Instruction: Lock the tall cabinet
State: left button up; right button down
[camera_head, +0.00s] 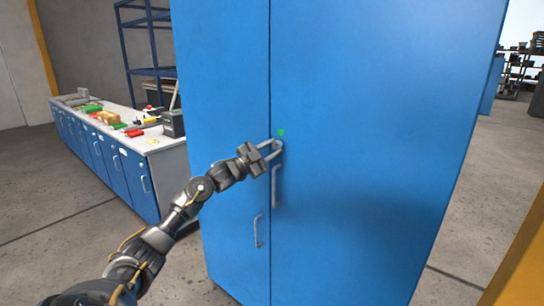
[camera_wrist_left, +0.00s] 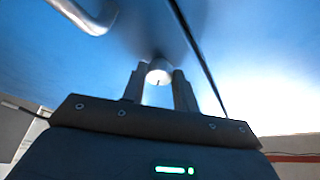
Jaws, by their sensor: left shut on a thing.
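The tall blue cabinet (camera_head: 370,120) stands in front of me with its two doors closed along a vertical seam. A small green mark (camera_head: 281,132) shows on the right door, just above my left gripper (camera_head: 272,149). The gripper is shut on this knob, close to the door seam (camera_wrist_left: 200,60). In the head view the fingers hide most of the knob. My right gripper is not in view.
A bar handle (camera_head: 275,186) sits just below my left gripper on the right door. Another handle (camera_head: 257,231) is lower on the left door. A workbench (camera_head: 110,150) with tools and boxes stands at left. A yellow post (camera_head: 522,265) is at lower right.

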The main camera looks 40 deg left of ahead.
pick_arm(q)
jog(key=m+g+b, duration=0.1)
jog(key=m, duration=0.2)
jog(key=shift+a+r+h, duration=0.1)
jog(key=shift+a+h, duration=0.05)
jog(key=shift+h, duration=0.25)
jog(key=shift+r+m+g+h, duration=0.15)
jog(key=shift+m+g+h, duration=0.25)
jog(key=shift+m, duration=0.8)
jog(key=shift+r+m+g, duration=0.1)
jog(key=shift+m+g, duration=0.4)
jog(key=shift+m, duration=0.6)
jog(key=shift+r+m+g, duration=0.1)
jog(key=shift+m+g, duration=0.2)
jog(key=shift+m, duration=0.6)
jog(key=shift+y, duration=0.3)
jog(key=o, duration=1)
